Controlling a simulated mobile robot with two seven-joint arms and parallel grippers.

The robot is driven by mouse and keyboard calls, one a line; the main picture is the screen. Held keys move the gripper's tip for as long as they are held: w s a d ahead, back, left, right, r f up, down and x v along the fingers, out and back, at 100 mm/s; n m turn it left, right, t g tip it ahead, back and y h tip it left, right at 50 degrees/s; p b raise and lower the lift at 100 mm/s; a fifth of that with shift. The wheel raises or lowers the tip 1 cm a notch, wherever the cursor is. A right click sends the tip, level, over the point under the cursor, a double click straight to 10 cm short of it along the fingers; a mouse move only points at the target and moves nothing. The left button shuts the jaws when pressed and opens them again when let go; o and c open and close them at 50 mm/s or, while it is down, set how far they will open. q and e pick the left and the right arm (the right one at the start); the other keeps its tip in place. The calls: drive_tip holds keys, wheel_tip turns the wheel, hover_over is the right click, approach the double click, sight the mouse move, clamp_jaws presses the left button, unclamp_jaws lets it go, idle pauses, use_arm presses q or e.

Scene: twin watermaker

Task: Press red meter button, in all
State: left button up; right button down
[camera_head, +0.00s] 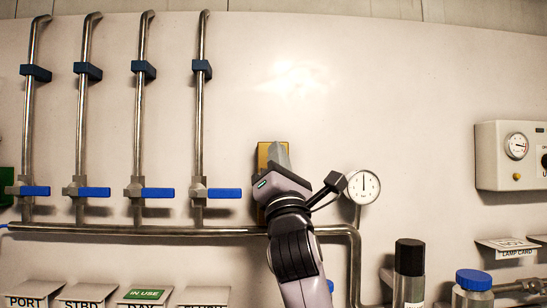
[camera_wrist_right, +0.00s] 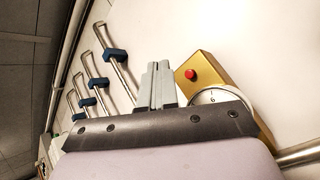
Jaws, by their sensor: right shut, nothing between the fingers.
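The red meter button (camera_wrist_right: 190,74) sits on a yellow meter box (camera_wrist_right: 208,70) on the wall, seen in the right wrist view. A white round dial with numbers (camera_wrist_right: 215,96) shows on the same box, partly hidden by my gripper. In the head view the yellow box (camera_head: 263,155) is mostly covered by my right gripper (camera_head: 279,155), and the button is hidden there. My right gripper is shut and empty, its fingertips in front of the box. In the right wrist view the fingers (camera_wrist_right: 157,75) appear just left of the button; contact cannot be told. My left gripper is not in view.
Several vertical pipes with blue-handled valves (camera_head: 92,192) stand left of the box, above a horizontal pipe (camera_head: 130,231). A round gauge (camera_head: 363,187) is close on the right. Bottles (camera_head: 409,272) and label holders (camera_head: 146,295) line the bottom. The wall above is bare.

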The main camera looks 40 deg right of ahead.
drive_tip(key=shift+w+d, duration=1.4)
drive_tip(key=shift+w, duration=0.25)
idle(0.9)
drive_tip(key=shift+w+d, duration=0.3)
drive_tip(key=shift+w+d+p, duration=0.3)
drive_tip(key=shift+w, duration=0.05)
idle(0.9)
drive_tip(key=shift+s+a, duration=0.6)
drive_tip(key=shift+s, duration=0.05)
